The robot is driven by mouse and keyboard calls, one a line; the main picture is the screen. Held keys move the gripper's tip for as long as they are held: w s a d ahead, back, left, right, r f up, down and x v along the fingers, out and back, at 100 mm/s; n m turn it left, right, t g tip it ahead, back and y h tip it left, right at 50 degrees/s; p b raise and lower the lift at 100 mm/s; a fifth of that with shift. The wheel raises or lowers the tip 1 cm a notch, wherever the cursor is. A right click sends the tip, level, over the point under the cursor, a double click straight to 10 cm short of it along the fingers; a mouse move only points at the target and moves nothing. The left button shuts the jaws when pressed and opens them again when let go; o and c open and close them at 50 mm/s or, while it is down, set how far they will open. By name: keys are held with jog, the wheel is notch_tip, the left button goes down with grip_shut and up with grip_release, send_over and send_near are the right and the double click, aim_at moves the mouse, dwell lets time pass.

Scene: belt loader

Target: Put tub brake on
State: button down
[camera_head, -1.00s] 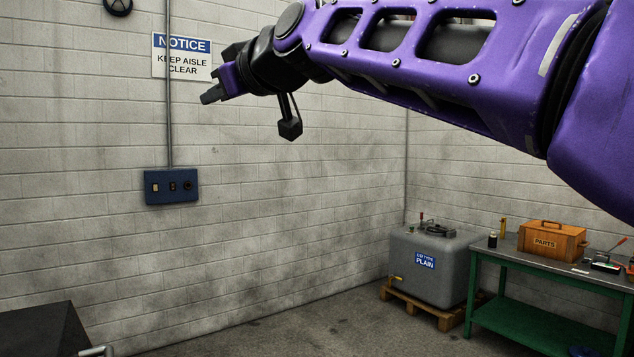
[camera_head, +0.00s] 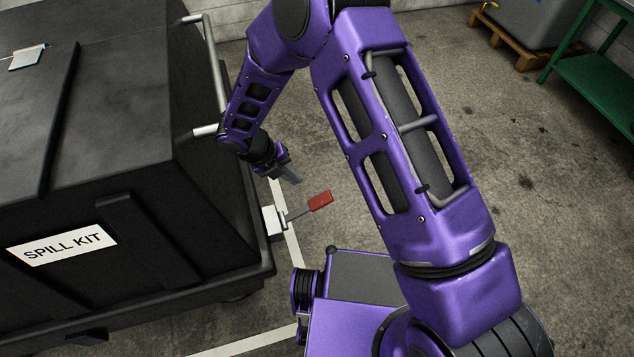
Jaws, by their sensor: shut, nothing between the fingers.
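A black wheeled tub (camera_head: 140,215) with a white "SPILL KIT" label fills the left of the view. A red brake pedal (camera_head: 320,201) on a grey lever sticks out to the right from a white block (camera_head: 274,220) low on the tub's side. The lever slants upward toward the pedal. My gripper (camera_head: 293,180) is shut and empty. It points down, just above and left of the red pedal, with a small gap between them in the picture. Whether it touches the lever I cannot tell.
A white floor line (camera_head: 297,255) passes beside the tub. A green bench (camera_head: 590,70) and a grey tank on a pallet (camera_head: 520,52) stand at the back right. Open floor lies between.

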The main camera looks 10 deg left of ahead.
aim_at(320, 200)
jog(key=shift+f, duration=0.1)
jog(key=b+x, duration=0.1)
jog(key=x, duration=1.3)
jog(key=shift+w+f, duration=0.1)
